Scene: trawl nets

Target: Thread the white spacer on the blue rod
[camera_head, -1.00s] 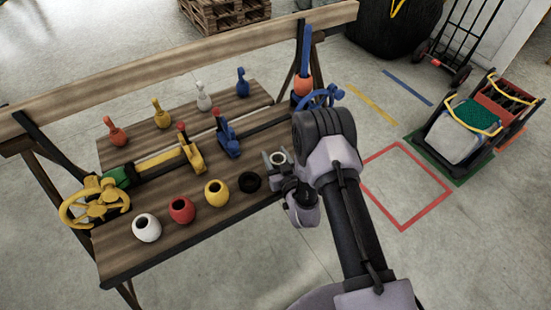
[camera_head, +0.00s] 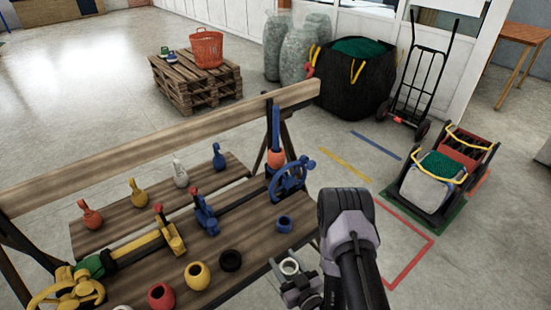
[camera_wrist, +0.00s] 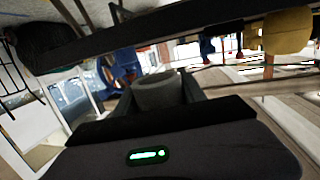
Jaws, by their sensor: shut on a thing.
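The white spacer (camera_head: 289,267) is a short, pale ring held between the fingers of my gripper (camera_head: 290,264). In the wrist view the spacer (camera_wrist: 157,90) shows greyish between the two dark fingers. My gripper is shut on it near the bench's front right edge. The blue rod (camera_head: 276,125) stands upright at the bench's far right end, beyond and slightly left of my gripper. An orange spacer (camera_head: 276,158) sits around the rod low down, and the rod's upper part is bare. The spacer is well apart from the rod.
A blue handwheel (camera_head: 288,180) stands close beside the rod. A wooden rail (camera_head: 170,150) runs along the back.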

